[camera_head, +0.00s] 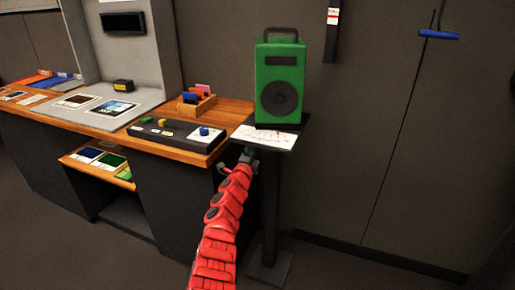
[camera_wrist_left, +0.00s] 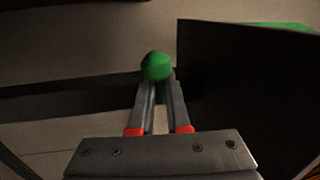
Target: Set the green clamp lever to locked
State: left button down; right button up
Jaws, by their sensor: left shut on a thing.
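The round green knob of the green clamp lever (camera_wrist_left: 157,67) shows in the left wrist view, at the tips of my left gripper (camera_wrist_left: 158,82). The two fingers are close together and shut on this knob. In the head view my red left arm reaches up to the left gripper (camera_head: 247,156), just under the front left edge of the speaker stand's top plate (camera_head: 278,140). The lever itself is too small and covered to make out there. Its shaft and its angle cannot be told. My right gripper is in neither view.
A green speaker (camera_head: 279,80) stands on the stand plate over a white printed sheet. The stand's dark post (camera_head: 270,210) goes down to a floor plate (camera_head: 268,268). Left of it is a wooden desk (camera_head: 225,115) with a control panel (camera_head: 176,135). The floor to the right is clear.

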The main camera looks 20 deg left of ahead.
pick_arm(q)
jog(key=c, duration=0.9)
grip_release()
jog(key=s+f, duration=0.1)
jog(key=s, duration=0.4)
jog(key=s+f+p, duration=0.1)
jog(key=s, duration=0.5)
jog(key=s+p, duration=0.1)
jog(key=s, duration=0.5)
jog(key=shift+s+f, duration=0.1)
jog(key=shift+f, duration=0.3)
